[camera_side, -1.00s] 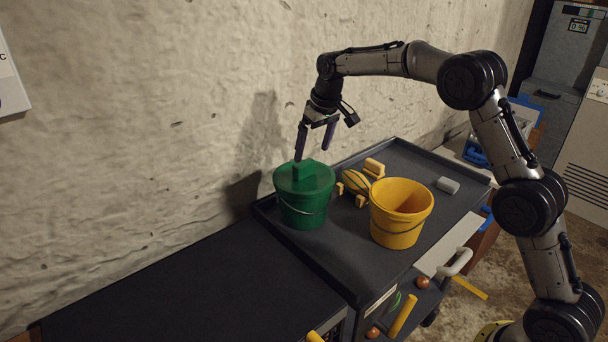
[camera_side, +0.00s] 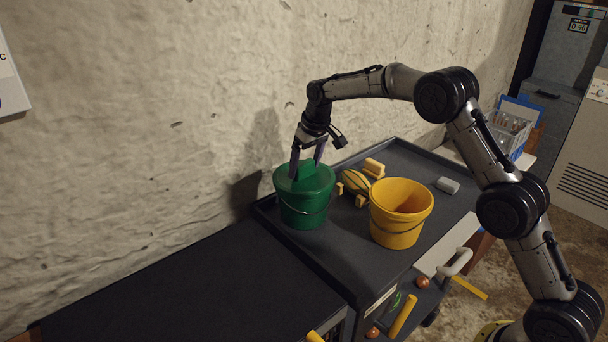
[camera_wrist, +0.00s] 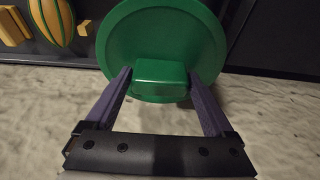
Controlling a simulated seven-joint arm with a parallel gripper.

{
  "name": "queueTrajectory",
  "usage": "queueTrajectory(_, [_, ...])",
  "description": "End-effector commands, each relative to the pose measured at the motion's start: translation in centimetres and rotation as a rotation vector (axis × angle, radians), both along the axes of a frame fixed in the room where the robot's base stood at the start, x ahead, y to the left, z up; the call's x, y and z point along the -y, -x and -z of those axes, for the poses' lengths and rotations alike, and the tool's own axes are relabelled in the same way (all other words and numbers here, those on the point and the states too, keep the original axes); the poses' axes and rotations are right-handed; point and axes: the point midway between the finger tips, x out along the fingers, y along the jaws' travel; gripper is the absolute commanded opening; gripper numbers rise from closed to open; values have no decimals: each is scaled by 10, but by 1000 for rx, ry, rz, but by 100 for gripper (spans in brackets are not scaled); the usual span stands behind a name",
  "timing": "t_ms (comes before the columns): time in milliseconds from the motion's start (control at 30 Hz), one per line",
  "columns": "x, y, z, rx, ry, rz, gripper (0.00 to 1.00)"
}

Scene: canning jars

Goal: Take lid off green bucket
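The green bucket (camera_side: 303,208) stands upright on the dark cart top near the wall. Its green lid (camera_side: 318,179) sits on it, with a block-shaped handle (camera_side: 305,171) on top. The lid (camera_wrist: 205,38) and handle (camera_wrist: 161,78) also show in the wrist view. My gripper (camera_side: 306,168) is open at the lid, with one finger on each side of the handle. The inside of the bucket is hidden by the lid.
An open yellow bucket (camera_side: 396,233) stands to the right of the green one. A yellow-green striped melon-like object (camera_side: 354,182) and yellow blocks (camera_side: 373,167) lie behind, between the buckets. A grey block (camera_side: 447,185) lies farther right. The dark surface at left (camera_side: 190,290) is clear.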

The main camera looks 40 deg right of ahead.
Motion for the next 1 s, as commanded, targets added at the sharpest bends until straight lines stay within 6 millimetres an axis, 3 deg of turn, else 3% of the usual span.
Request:
queueTrajectory(33, [0, 0, 0, 0, 0, 0, 77])
queueTrajectory(333, [0, 0, 0, 0, 0, 0, 23])
queueTrajectory(733, [0, 0, -8, 2, 0, 0, 22])
queueTrajectory(933, [0, -1, -33, 5, 0, 0, 22])
queueTrajectory(1000, [0, 9, -45, 5, 0, 0, 22])
